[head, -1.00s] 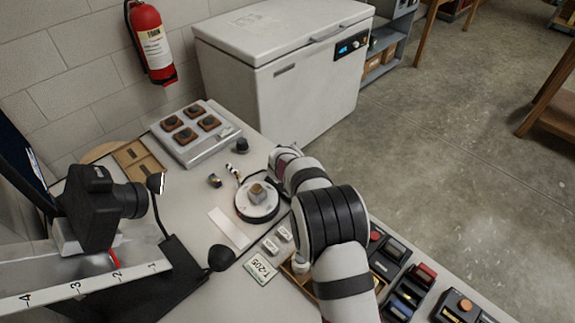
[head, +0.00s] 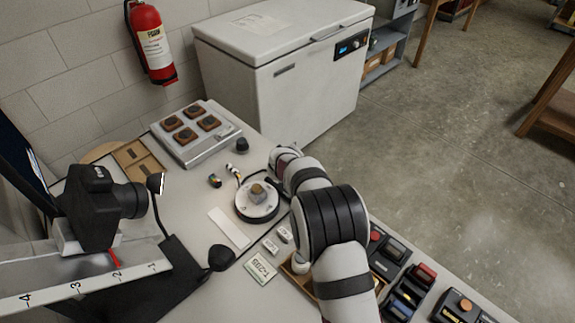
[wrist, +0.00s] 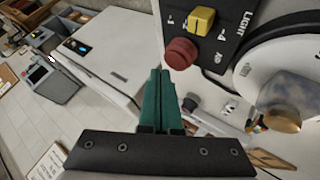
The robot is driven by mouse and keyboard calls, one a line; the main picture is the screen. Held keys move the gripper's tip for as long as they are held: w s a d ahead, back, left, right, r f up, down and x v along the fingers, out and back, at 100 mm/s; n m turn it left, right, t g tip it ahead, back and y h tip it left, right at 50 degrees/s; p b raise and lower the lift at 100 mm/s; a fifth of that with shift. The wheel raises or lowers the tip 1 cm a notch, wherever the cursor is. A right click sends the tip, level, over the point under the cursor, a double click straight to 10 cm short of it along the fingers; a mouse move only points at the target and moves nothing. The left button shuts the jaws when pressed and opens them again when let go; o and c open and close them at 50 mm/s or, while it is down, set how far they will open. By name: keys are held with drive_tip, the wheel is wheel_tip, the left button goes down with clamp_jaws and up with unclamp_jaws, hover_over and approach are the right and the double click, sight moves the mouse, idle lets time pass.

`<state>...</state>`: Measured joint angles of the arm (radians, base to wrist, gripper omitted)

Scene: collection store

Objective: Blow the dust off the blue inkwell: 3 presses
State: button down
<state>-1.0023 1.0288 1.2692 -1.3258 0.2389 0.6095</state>
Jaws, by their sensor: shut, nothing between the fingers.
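My gripper (wrist: 160,85) shows in the wrist view with its two green fingers together and empty. Its tips are just below and left of a round red button (wrist: 181,53) on a black panel; I cannot tell whether they touch it. A blue-grey, cloudy object with a brass-brown top, which looks like the inkwell (wrist: 291,90), stands on a white disc (wrist: 255,68) at the right. In the head view the inkwell (head: 258,191) is small and tan-grey on the round disc (head: 246,205) with a dark rim. My arm hides the gripper there.
A yellow switch (wrist: 201,19) sits beside the red button. A camera (head: 95,205) and a black lamp (head: 221,257) stand at left.

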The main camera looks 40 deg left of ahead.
idle(0.4)
drive_tip(key=shift+f, duration=0.45)
drive_tip(key=shift+f, duration=0.85)
idle(0.7)
drive_tip(key=shift+r, duration=1.25)
drive_tip(key=shift+r, duration=0.1)
drive_tip(key=shift+r, duration=2.45)
